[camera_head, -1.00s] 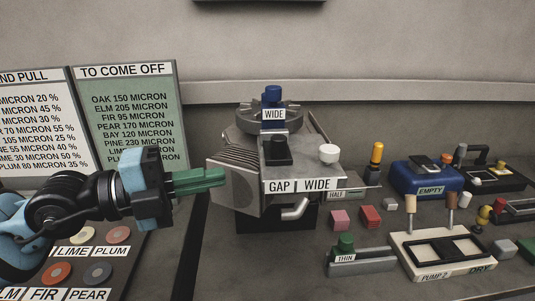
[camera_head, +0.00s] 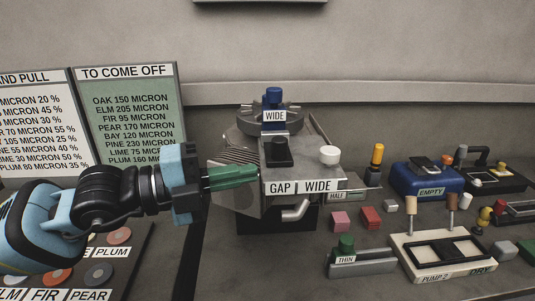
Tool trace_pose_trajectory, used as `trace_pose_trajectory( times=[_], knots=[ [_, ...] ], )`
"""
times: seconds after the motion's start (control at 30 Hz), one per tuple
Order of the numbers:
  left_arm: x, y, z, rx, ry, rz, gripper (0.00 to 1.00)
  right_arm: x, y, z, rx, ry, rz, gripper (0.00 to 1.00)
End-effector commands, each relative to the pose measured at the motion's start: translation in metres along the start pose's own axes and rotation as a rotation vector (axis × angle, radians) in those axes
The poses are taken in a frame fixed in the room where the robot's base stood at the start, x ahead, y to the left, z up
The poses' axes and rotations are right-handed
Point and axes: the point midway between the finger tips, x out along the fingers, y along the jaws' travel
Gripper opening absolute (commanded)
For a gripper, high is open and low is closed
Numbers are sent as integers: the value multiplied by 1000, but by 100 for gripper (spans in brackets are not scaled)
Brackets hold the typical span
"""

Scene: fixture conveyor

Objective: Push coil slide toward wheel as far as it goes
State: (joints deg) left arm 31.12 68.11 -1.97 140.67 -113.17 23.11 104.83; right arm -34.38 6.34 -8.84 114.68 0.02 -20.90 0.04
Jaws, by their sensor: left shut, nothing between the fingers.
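A grey machine (camera_head: 290,172) labelled GAP and WIDE stands in the middle. A round grey wheel (camera_head: 250,119) with a blue knob (camera_head: 273,94) and a WIDE label is at its top back. A black block (camera_head: 278,152) sits on the top plate, in front of the wheel; I cannot tell for sure whether it is the coil slide. A white knob (camera_head: 329,154) is to its right. My left gripper (camera_head: 254,172) has green fingers, shut and empty. Its tips are at the machine's left side, below and left of the black block; touching or not is unclear. My right gripper is not in view.
Grey fins (camera_head: 236,153) are on the machine's left side, partly behind my fingers. A bent grey handle (camera_head: 295,210) sticks out in front. Pink and red blocks (camera_head: 340,221), a THIN-labelled holder (camera_head: 362,263) and a pump tray (camera_head: 420,275) stand at right. Boards (camera_head: 128,90) stand at left.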

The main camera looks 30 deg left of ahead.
Motion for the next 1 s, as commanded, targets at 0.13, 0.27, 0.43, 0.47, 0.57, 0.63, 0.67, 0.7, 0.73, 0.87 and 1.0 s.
trace_pose_trajectory(
  times=[0.13, 0.27, 0.43, 0.47, 0.57, 0.63, 0.67, 0.7, 0.73, 0.87, 1.0],
  knots=[
    [11, -3, 0, 0, -1, -7, 0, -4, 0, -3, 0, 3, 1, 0],
    [22, -4, 0, 2, 1, -7, 0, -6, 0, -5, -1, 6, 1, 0],
    [38, -4, 0, 0, 1, -7, 0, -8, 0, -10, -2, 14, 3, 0],
    [41, -4, 0, 1, 1, -6, 0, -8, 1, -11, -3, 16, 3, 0],
    [51, -4, -1, 3, 2, -5, 0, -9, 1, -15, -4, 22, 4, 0],
    [54, -2, 6, 6, -1, 1, 0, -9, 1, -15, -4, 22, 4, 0],
    [54, -1, 10, 5, 0, 2, 0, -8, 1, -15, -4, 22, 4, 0],
    [55, -1, 14, 5, -1, 3, 0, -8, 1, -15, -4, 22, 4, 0],
    [56, -1, 17, 4, -1, 3, 0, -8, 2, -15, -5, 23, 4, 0],
    [59, 0, 27, 2, 2, 1, 0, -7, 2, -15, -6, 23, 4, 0],
    [60, 0, 34, 3, 1, 1, 0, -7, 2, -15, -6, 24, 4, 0]
  ],
)
